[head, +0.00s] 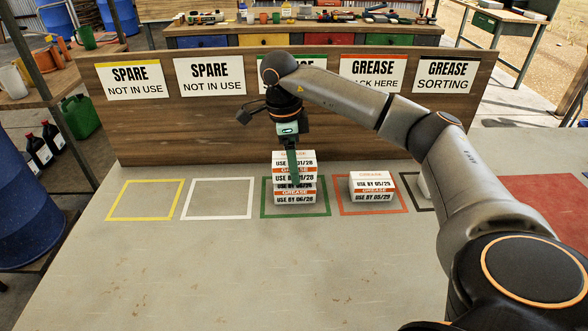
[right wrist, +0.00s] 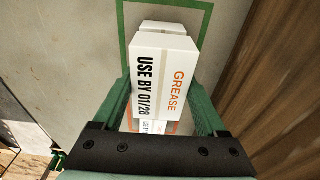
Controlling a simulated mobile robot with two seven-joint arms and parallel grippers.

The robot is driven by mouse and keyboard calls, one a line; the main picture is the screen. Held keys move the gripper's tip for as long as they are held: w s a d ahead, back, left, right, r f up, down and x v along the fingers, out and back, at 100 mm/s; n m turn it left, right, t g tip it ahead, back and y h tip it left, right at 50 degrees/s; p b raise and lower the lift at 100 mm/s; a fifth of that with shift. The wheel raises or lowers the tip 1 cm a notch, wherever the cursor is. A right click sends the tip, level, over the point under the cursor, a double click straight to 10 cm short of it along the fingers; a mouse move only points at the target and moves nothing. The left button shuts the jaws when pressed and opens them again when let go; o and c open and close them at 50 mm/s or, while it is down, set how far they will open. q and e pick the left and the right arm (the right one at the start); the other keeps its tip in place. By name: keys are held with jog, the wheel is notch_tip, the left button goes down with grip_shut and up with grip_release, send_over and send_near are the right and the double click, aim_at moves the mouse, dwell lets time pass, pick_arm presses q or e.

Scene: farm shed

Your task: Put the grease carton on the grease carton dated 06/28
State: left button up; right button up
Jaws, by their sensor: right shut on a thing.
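My right gripper (head: 287,165) reaches down over the green outline, shut on a white grease carton (head: 281,160) with an orange band, marked USE BY 01/28. The right wrist view shows this held carton (right wrist: 165,75) between the green fingers, its label facing up. I cannot tell whether the two cartons touch. My left gripper is not in view.
The yellow outline (head: 145,199) and white outline (head: 217,198) are empty. A wooden board (head: 140,130) with signs stands behind.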

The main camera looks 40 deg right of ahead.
jog(key=shift+f, duration=0.9)
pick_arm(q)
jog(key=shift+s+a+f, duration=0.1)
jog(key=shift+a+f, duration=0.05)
pick_arm(e)
jog(key=o, duration=1.4)
jog(key=shift+f, duration=0.15)
jog(key=r, duration=0.3)
jog(key=r+p, duration=0.1)
jog(key=r, duration=0.3)
jog(key=a+r+p, duration=0.1)
jog(key=r, duration=0.3)
jog(key=shift+w, duration=0.4)
jog(key=shift+r+p, duration=0.5)
jog(key=shift+r, duration=0.1)
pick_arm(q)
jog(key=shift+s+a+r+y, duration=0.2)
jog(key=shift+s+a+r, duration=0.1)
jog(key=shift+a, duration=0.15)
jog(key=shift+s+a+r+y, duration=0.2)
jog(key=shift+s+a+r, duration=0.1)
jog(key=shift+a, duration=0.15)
